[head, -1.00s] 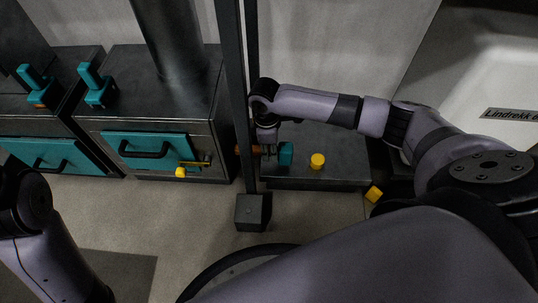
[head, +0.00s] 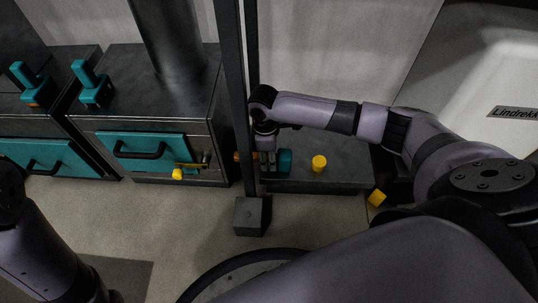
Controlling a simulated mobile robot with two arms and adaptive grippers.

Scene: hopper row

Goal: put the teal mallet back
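The teal mallet has a teal head (head: 284,162) and an orange-brown handle (head: 240,157) lying roughly level behind the dark upright post. My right gripper (head: 267,166) reaches down across the handle just left of the head. It appears shut on the handle, though the contact is small and partly hidden by its fingers. The mallet is at the left end of the low dark bench (head: 338,150). I cannot tell whether it touches the bench. My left arm shows at the lower left; its gripper is out of view.
A dark post (head: 236,95) on a block foot (head: 252,215) stands close to the mallet. A yellow cylinder (head: 319,163) is on the bench; a yellow block (head: 377,198) lies right of it. Left are metal hoppers with teal doors (head: 150,145) and teal upright pieces (head: 92,85).

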